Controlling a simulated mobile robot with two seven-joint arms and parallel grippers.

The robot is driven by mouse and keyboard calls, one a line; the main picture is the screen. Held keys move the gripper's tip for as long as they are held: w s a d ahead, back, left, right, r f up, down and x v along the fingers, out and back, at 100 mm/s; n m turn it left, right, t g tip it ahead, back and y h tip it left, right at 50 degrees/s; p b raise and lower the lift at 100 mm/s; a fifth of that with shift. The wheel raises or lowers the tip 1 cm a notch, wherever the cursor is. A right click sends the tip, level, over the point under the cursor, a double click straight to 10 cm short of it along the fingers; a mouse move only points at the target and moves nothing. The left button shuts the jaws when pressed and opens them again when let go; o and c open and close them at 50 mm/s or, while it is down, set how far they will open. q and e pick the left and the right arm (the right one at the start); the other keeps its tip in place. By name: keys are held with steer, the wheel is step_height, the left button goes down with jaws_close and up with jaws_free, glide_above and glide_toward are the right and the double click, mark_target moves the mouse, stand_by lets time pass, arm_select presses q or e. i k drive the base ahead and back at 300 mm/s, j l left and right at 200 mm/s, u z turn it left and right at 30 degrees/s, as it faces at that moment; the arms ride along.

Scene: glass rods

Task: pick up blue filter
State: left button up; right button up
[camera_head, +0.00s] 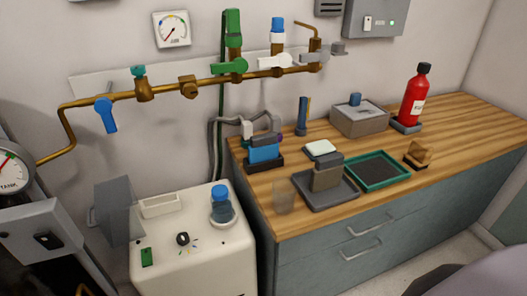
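Several blue things are in view, and I cannot tell for certain which is the blue filter. A blue cylinder with a white lower part (277,31) stands upright on the copper pipe, above a white valve handle, beside a similar green one (233,28). A blue block (265,151) sits in a dark holder at the counter's left end. A clear container with a blue cap (221,205) stands on the white cabinet. A slim dark-blue upright piece (302,116) stands at the back of the counter. Neither of my grippers is in view.
The wooden counter (470,125) holds a glass (284,196), a grey tray (330,194), a green-rimmed tray (376,171), a grey box (359,119) and a red bottle (414,97). The white cabinet (205,255) stands lower left. The counter's right end is clear.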

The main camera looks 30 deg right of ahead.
mark_target(265, 147)
steer(key=k, duration=1.1)
steer(key=k+z, duration=0.15)
steer(key=z, duration=0.9)
steer(key=i+j+z, duration=0.1)
steer(key=z, duration=0.25)
steer(key=i+j+z, duration=0.15)
steer(key=z, duration=0.25)
steer(key=i+j, duration=0.3)
steer(key=j, duration=0.15)
steer(key=i+j, duration=0.3)
steer(key=j, duration=0.2)
steer(key=i+j, duration=0.3)
steer(key=j, duration=0.15)
steer(key=j+u, duration=0.05)
